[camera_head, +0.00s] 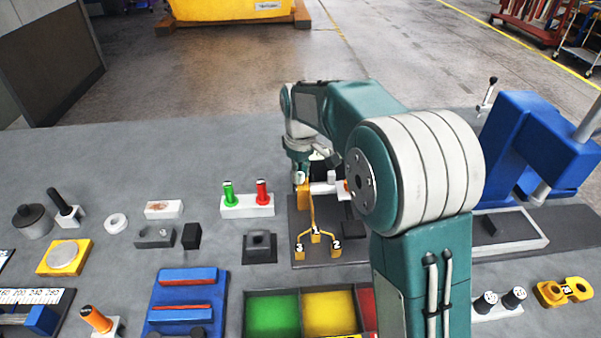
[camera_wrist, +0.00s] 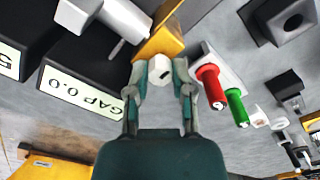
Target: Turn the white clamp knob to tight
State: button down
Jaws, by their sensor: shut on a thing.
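The white clamp knob (camera_wrist: 160,70), with a dark mark on its face, sits between the fingers of my gripper (camera_wrist: 160,86) in the wrist view. My gripper is shut on it, with one finger on each side. A yellow-orange clamp part (camera_wrist: 160,40) lies just behind the knob. In the head view my gripper (camera_head: 301,172) is at the clamp on the dark base plate (camera_head: 360,252), and my arm hides part of this area. A white-and-grey bar (camera_head: 326,188) is beside it. A black block with a "GAP 0.0" label (camera_wrist: 82,95) shows in the wrist view.
A white block holds a green peg (camera_head: 229,193) and a red peg (camera_head: 263,192) to the left. A blue machine (camera_head: 530,145) stands at right. Coloured bins (camera_head: 275,317) are in front.

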jog(key=shift+f, duration=0.1)
jog(key=m, duration=0.4)
jog(key=shift+m, duration=0.3)
jog(key=m, duration=0.4)
jog(key=shift+m, duration=0.3)
jog(key=m, duration=0.4)
jog(key=shift+s+m, duration=0.1)
jog(key=shift+m, duration=0.2)
jog(key=shift+a+f+m, duration=0.1)
jog(key=shift+m, duration=2)
jog(key=shift+c, duration=2.4)
grip_release()
jog(key=shift+a, duration=0.1)
